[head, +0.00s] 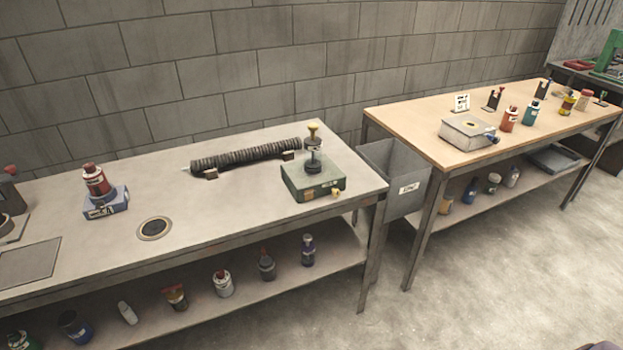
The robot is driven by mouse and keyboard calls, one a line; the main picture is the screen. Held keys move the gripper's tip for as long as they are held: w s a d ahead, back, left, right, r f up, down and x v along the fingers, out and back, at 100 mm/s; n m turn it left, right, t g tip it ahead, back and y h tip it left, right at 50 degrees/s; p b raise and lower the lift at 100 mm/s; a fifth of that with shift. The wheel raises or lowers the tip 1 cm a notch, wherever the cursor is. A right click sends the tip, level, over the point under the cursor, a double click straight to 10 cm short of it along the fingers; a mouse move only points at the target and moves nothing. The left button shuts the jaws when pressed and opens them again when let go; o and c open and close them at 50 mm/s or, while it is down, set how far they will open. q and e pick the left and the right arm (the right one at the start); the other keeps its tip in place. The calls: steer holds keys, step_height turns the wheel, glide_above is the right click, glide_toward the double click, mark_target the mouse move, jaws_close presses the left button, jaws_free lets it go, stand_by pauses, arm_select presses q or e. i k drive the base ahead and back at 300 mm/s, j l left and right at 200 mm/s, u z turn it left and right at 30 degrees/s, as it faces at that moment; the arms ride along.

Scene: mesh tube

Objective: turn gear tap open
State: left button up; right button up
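I cannot tell for sure which thing is the gear tap. A green box (301,187) at the right end of the grey table carries an upright dark stem with round discs (313,160) and a yellowish top (313,127). A small yellow piece (336,193) sits at its front right corner. A grey metal box (463,131) on the wooden table has a dark round spot on top and a blue fitting (491,138) at its right side. Neither of my grippers is in view.
A ribbed black tube (246,155) lies along the back of the grey table (215,216). A red bottle (96,180) stands on a blue block (105,205). A grey bin (404,208) hangs between the tables. Bottles fill the lower shelves. Floor (480,270) at right is clear.

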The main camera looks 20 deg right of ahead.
mark_target(336, 193)
steer(key=l+u, duration=0.2)
steer(key=u, duration=0.5)
steer(key=l+u, duration=0.2)
steer(key=l, duration=0.15)
steer(key=k+l+u, duration=0.2)
steer(key=l, duration=0.15)
steer(key=l+u, duration=0.25)
steer(key=k+l+u, duration=0.2)
steer(key=l, duration=0.25)
